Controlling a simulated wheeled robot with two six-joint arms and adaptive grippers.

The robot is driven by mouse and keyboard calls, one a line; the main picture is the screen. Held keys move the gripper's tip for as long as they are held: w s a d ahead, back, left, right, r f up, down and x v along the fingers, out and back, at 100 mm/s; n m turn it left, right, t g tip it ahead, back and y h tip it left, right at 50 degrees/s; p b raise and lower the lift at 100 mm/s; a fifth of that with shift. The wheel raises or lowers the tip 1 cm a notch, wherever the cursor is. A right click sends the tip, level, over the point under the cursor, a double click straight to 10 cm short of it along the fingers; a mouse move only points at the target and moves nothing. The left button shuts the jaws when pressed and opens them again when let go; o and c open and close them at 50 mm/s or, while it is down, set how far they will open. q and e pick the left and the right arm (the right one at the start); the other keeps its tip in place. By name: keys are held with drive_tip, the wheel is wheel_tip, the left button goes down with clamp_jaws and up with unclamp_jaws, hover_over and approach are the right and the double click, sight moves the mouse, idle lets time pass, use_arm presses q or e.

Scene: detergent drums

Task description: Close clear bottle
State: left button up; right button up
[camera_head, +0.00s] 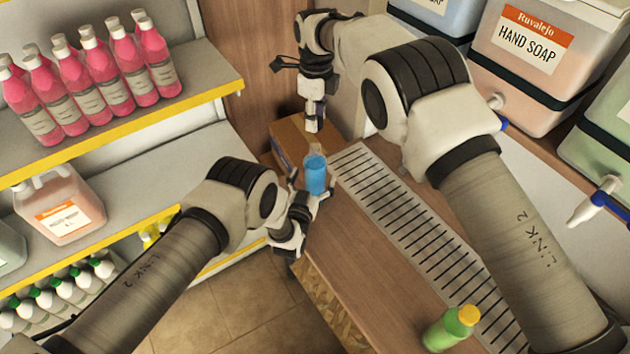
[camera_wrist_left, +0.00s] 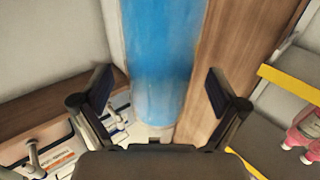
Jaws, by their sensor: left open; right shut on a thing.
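The clear bottle (camera_head: 315,174) with blue liquid stands upright on the wooden counter (camera_head: 370,265), beside a cardboard box. My left gripper (camera_head: 311,187) is open, with its fingers on either side of the bottle. In the left wrist view the bottle (camera_wrist_left: 162,60) rises between the spread fingers (camera_wrist_left: 158,95), with gaps at both sides. My right gripper (camera_head: 314,100) points down above the bottle and is shut on a small pale piece (camera_head: 312,123), which looks like a cap. A gap shows between this piece and the bottle's top.
A slotted drain grate (camera_head: 415,230) runs along the counter. A green bottle with a yellow cap (camera_head: 452,328) stands at the near end. The cardboard box (camera_head: 292,142) is behind the bottle. Soap drums with taps (camera_head: 520,60) line the right; shelves of pink bottles (camera_head: 100,75) stand left.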

use_arm(q)
drive_tip(key=shift+x, duration=0.9)
drive_tip(key=c, duration=1.8)
use_arm(e)
drive_tip(key=shift+a+f, duration=0.1)
drive_tip(key=shift+f, duration=2.4)
drive_tip(key=shift+f, duration=0.85)
use_arm(q)
clamp_jaws()
use_arm(e)
drive_tip(key=shift+f, duration=0.55)
